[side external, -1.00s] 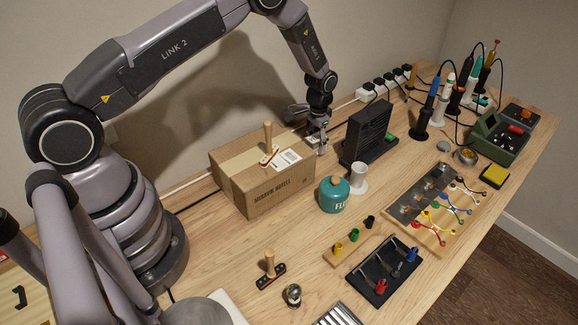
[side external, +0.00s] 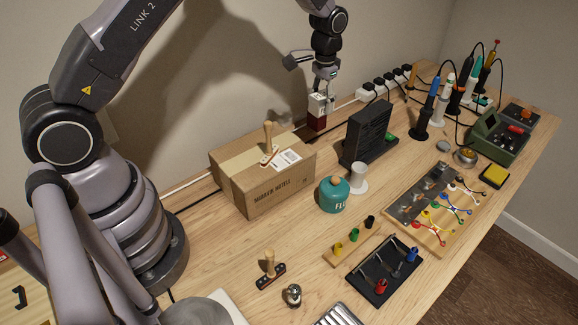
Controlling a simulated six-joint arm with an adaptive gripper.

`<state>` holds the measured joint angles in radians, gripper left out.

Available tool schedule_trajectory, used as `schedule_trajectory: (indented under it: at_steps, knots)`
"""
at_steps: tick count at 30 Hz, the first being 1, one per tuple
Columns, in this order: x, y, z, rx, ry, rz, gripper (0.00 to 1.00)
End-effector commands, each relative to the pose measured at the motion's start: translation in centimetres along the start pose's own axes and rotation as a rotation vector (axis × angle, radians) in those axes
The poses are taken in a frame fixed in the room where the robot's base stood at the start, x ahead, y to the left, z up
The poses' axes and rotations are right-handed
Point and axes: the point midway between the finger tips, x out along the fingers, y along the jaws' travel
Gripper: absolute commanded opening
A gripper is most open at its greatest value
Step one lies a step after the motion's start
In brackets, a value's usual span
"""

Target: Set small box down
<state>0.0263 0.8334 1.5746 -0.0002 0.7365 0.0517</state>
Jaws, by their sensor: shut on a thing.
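The small box (side external: 316,121) is dark red below and white above. It is upright in the side external view, between the large cardboard box and the black upright unit. My gripper (side external: 324,92) is above it, pointing down and shut on its upper part. The small box seems to hang above the back of the table. The gap under it is hard to judge, as the cardboard box's far corner is close to its lower edge.
The large cardboard box (side external: 262,177) carries a wooden-handled stamp (side external: 268,140). The black upright unit (side external: 369,133) stands to the right. A teal flux jar (side external: 334,196) and white spool (side external: 358,178) stand in front. White power sockets (side external: 366,92) line the wall.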

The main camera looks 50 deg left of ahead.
Motion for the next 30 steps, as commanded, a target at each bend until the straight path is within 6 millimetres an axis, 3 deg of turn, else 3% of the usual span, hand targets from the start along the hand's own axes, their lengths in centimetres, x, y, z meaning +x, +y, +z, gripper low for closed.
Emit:
schedule_trajectory:
  at_steps: [8,15,21,26,30]
  knots:
    - [0.1,6.8,5.0,-0.014,-0.001,-0.001,0.03]
    - [0.1,12.9,13.4,-0.043,0.002,-0.001,0.03]
    - [0.1,15.0,18.6,-0.063,0.002,-0.001,0.03]
    - [-0.1,15.7,21.7,-0.074,0.003,-0.001,0.03]
    - [2.1,15.6,21.6,-0.079,-0.001,-0.002,0.03]
